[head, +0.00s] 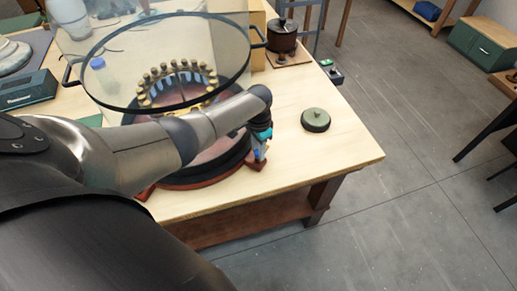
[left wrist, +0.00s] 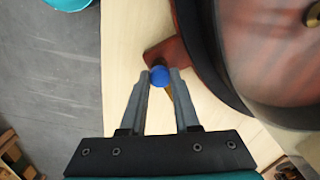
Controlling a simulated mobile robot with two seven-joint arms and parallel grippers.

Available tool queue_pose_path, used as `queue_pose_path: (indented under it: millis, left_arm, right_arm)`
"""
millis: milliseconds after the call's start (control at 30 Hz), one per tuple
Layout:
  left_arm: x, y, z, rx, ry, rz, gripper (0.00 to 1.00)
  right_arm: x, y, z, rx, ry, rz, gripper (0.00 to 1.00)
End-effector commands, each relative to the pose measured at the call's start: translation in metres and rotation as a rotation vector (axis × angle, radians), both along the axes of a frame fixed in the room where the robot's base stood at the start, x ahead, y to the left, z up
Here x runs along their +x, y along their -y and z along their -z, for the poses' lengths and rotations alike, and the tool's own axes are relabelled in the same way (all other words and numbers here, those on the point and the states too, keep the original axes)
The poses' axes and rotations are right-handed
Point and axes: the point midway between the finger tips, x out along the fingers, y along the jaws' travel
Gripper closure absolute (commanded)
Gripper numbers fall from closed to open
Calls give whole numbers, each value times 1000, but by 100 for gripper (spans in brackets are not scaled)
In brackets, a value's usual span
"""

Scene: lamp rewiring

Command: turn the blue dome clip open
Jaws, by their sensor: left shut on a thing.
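The blue dome clip (left wrist: 159,76) shows in the left wrist view as a round blue knob at a dark red lug (left wrist: 165,52) of the lamp base. My left gripper (left wrist: 160,80) has its two fingertips on either side of the knob and is shut on it. In the head view my left gripper (head: 260,152) points down at the right edge of the base, and the clip is mostly hidden there. The clear glass dome (head: 165,55) with a black rim stands tilted above a ring of brass pieces (head: 178,82). My right gripper is not in view.
A dark brown pot (head: 283,36) stands at the back. The table's front right corner is bare.

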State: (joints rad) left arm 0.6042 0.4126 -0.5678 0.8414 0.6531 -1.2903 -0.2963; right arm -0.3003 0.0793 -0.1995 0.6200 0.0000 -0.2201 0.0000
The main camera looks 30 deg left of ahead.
Motion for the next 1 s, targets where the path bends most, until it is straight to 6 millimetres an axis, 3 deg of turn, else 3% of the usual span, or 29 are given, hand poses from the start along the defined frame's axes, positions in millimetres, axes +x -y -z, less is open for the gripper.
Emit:
queue_pose_path:
  millis: [500,533,767,1000]
  left_arm:
    - [1,0,0,0,2,19,100]
    - [1,0,0,0,2,19,67]
    - [1,0,0,0,2,17,41]
    - [0,0,0,0,1,16,40]
  right_arm:
    - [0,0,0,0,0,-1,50]
    - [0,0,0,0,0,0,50]
    - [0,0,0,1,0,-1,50]
    - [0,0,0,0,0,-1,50]
